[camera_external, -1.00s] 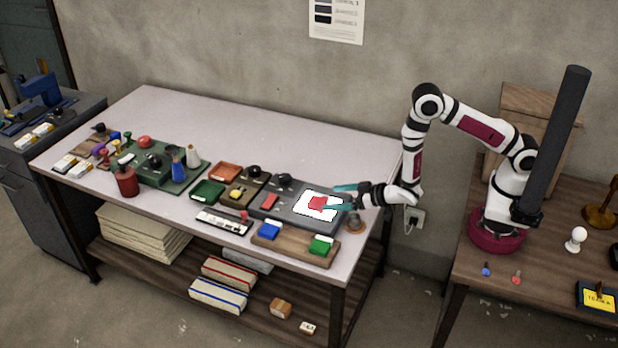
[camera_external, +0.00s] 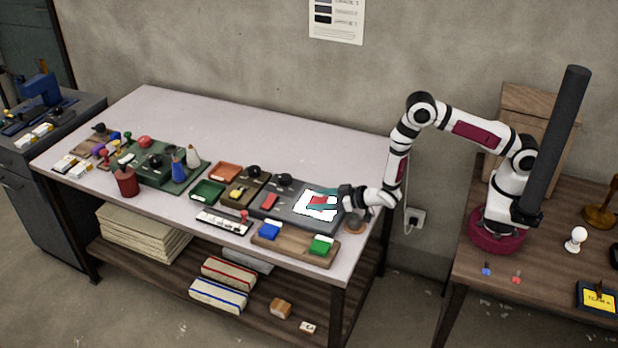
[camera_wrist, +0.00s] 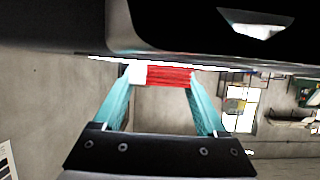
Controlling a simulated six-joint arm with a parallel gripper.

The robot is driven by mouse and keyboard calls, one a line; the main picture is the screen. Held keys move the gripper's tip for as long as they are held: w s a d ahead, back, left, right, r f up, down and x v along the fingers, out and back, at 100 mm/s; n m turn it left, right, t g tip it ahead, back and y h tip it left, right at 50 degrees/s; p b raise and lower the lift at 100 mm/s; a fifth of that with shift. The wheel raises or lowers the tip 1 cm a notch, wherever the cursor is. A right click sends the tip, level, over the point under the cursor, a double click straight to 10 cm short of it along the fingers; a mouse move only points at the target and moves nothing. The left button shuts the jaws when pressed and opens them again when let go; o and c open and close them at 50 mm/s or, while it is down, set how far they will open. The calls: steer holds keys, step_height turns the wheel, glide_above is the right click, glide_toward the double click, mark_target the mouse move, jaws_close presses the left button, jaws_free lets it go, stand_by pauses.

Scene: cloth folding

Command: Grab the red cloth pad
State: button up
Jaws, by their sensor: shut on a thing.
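The red cloth pad (camera_external: 318,202) lies over a white sheet (camera_external: 304,210) on the dark grey board at the right part of the table. My gripper (camera_external: 322,201) has teal fingers, which partly cover the pad in the external view. In the wrist view the pad (camera_wrist: 168,76) shows as a red strip between the two fingertips (camera_wrist: 162,78), and the gripper is shut on it. The pad's underside is hidden, so I cannot tell whether it touches the sheet.
A wooden board with a blue block (camera_external: 269,230) and a green block (camera_external: 321,244) is in front. Coloured trays (camera_external: 207,191) and bottles (camera_external: 178,166) stand farther left. The back of the table (camera_external: 260,135) is clear.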

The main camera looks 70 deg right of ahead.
steer(key=shift+c, duration=0.9)
steer(key=shift+r, duration=0.15)
